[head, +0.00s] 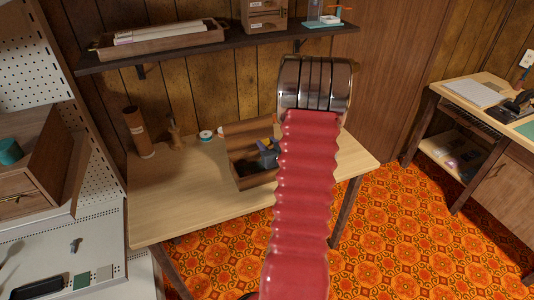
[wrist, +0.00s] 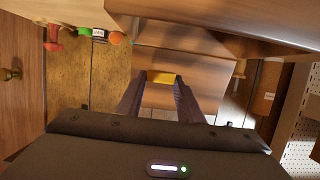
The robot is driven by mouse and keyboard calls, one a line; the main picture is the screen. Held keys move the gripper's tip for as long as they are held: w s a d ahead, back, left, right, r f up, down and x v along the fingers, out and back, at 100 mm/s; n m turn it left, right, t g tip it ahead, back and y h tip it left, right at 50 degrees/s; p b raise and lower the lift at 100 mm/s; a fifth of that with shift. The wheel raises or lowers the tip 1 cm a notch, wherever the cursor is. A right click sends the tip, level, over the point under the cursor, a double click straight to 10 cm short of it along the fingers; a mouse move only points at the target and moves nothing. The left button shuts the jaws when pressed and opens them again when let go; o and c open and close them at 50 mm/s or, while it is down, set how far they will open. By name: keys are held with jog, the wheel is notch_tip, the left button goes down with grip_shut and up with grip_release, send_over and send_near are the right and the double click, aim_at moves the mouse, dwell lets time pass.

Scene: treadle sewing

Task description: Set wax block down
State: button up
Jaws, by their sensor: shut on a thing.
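The yellow wax block (wrist: 161,78) shows in the wrist view between the tips of my gripper (wrist: 160,85), which is shut on it. Just beyond the block is brown wood of an open wooden box (wrist: 170,45). I cannot tell whether the block touches the wood. In the head view the box (head: 243,165) sits on the light wooden table with its lid raised. Part of my gripper (head: 268,154) shows as a dark shape at the box's right side. My red arm hides its tips and the block there.
The table (head: 190,190) is bare at its front left. A brown cylinder (head: 138,132), a wooden stand (head: 175,132) and a thread spool (head: 206,135) stand along its back. A dark shelf (head: 200,48) hangs above. Small coloured items, one green (wrist: 85,31), show in the wrist view.

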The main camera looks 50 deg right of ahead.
jog(key=shift+f, duration=2.05)
jog(key=shift+f, duration=0.6)
jog(key=o, duration=1)
